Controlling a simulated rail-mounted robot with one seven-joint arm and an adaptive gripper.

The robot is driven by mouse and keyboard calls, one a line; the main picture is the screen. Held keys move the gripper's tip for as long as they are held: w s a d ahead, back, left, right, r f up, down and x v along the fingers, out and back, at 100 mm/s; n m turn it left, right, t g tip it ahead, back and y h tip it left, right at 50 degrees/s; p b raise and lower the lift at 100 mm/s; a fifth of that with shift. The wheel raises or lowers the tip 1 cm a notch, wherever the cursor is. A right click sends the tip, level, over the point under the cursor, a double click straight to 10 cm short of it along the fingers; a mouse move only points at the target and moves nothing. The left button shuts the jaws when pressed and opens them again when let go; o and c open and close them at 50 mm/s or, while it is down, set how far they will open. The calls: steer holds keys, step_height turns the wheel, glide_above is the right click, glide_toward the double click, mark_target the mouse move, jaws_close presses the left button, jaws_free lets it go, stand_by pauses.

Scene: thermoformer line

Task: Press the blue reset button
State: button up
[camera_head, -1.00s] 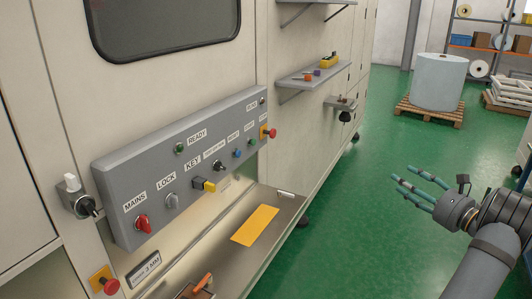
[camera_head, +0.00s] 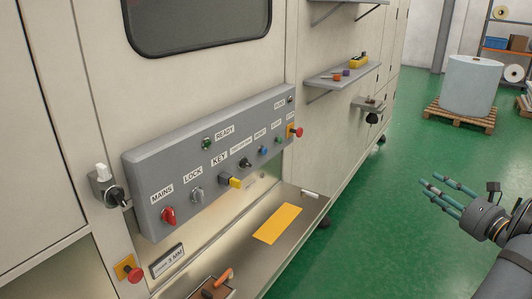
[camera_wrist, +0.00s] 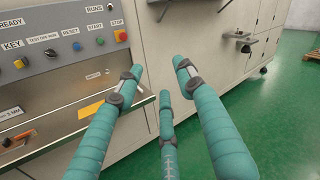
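The blue reset button (camera_head: 264,153) sits on the grey control panel (camera_head: 140,165), below its RESET label and left of the green start button (camera_head: 279,140). It also shows in the wrist view (camera_wrist: 76,46), at the upper left under the RESET label. My gripper (camera_head: 446,190) is at the right of the head view, above the green floor and well apart from the panel. Its three teal fingers are spread and empty in the wrist view (camera_wrist: 160,78). Nothing covers the button.
A red mains knob (camera_head: 168,215), grey lock knob (camera_head: 197,194), yellow key (camera_head: 234,182) and red stop button (camera_head: 297,132) share the panel. A metal ledge (camera_head: 300,222) juts out below it. Small shelves (camera_head: 340,76) stick out farther right.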

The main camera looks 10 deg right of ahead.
jaws_close()
steer(key=c, duration=0.9)
jaws_free()
